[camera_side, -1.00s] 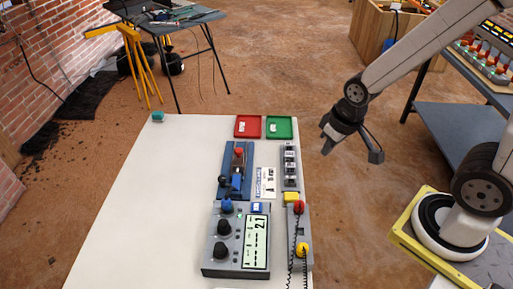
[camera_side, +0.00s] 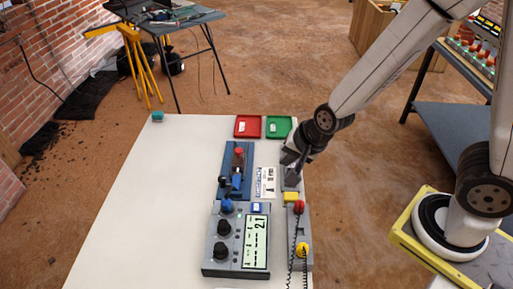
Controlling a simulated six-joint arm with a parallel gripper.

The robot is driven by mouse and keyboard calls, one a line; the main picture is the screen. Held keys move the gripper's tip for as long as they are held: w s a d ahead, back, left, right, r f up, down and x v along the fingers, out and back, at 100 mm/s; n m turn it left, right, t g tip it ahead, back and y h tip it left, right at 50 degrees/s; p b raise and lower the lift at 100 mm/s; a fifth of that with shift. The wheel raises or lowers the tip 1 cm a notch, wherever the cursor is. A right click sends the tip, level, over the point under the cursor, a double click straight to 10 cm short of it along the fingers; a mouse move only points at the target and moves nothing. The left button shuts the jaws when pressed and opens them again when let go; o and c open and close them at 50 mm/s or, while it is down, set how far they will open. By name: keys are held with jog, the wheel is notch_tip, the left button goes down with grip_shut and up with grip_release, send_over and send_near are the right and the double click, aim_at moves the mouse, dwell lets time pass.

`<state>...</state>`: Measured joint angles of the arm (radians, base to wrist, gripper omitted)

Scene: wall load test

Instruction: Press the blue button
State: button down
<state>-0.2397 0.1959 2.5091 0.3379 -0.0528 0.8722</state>
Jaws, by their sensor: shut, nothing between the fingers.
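A grey meter box (camera_side: 236,262) with a lit display and dark knobs lies at the near part of the white table. A small blue rectangular button (camera_side: 258,207) is at its top right edge, and a blue round knob (camera_side: 227,206) sits at its top left. I cannot tell for certain which blue part is the task's button. My gripper (camera_side: 287,159) is shut and empty, above the grey switch strip at the table's right edge.
A blue fixture (camera_side: 226,160) with a red-topped lever stands behind the meter box. A red tray (camera_side: 248,126) and green tray (camera_side: 279,126) lie at the back. A yellow block (camera_side: 291,197) and coiled black leads are near the right edge. The table's left side (camera_side: 150,210) is clear.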

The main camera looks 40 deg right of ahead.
aim_at(259, 208)
jog(key=w+a+f+m+t+h, duration=0.1)
jog(key=a+m, duration=0.5)
jog(key=m, duration=1)
notch_tip(259, 208, down, 2)
jog(key=w+t, duration=0.1)
jog(key=t, duration=0.1)
jog(key=shift+w+a+t+h, duration=0.15)
jog(key=shift+a+t+h, duration=0.15)
jog(key=shift+t, duration=0.1)
jog(key=shift+f+m, duration=0.1)
jog(key=shift+m, duration=0.2)
jog(key=shift+f, duration=0.15)
jog(key=shift+f, duration=4.25)
jog(key=shift+f, duration=0.75)
jog(key=shift+r, duration=0.75)
